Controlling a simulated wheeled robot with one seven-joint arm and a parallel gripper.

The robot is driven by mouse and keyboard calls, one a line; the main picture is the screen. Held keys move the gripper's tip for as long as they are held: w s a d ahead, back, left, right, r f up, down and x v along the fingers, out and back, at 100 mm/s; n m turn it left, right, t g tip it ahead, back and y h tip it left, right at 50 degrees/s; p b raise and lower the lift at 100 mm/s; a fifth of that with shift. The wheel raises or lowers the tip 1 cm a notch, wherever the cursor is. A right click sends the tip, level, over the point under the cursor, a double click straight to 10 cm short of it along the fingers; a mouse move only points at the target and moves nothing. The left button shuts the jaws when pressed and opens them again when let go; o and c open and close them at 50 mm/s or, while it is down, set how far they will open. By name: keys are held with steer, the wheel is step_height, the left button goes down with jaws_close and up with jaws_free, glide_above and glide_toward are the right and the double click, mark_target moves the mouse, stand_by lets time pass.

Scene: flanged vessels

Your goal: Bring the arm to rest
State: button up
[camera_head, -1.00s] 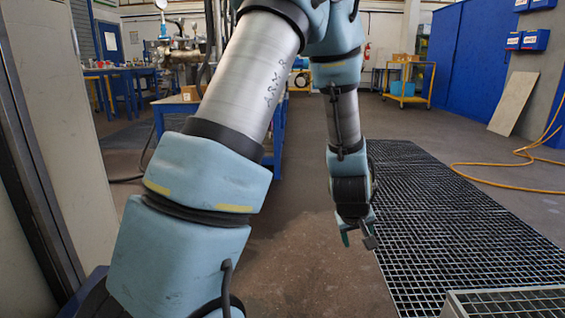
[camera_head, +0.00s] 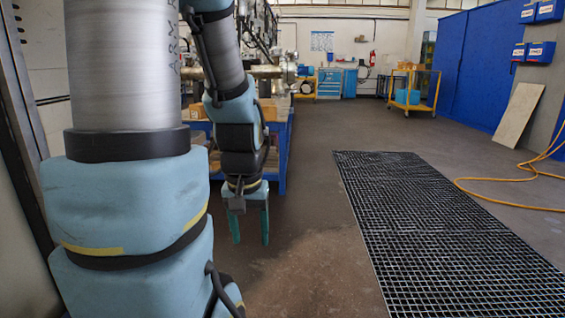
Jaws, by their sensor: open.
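My arm (camera_head: 125,90) fills the left of the head view, with its thick lower links close to the camera. Its forearm hangs down to the right of these links. My gripper (camera_head: 250,241) points down at the end of it, over bare brown floor. Its two teal fingers are apart, with nothing between them. The gripper is left of the floor grating and in front of a blue bench.
The blue bench (camera_head: 279,150) with boxes stands behind my gripper. A dark floor grating (camera_head: 430,230) lies to the right. A yellow hose (camera_head: 490,192) and a leaning board (camera_head: 518,115) are further right. A yellow trolley (camera_head: 414,106) stands far back. Floor between is clear.

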step_height(320, 180, up, 29)
steer(key=p, duration=2.6)
steer(key=shift+p, duration=0.3)
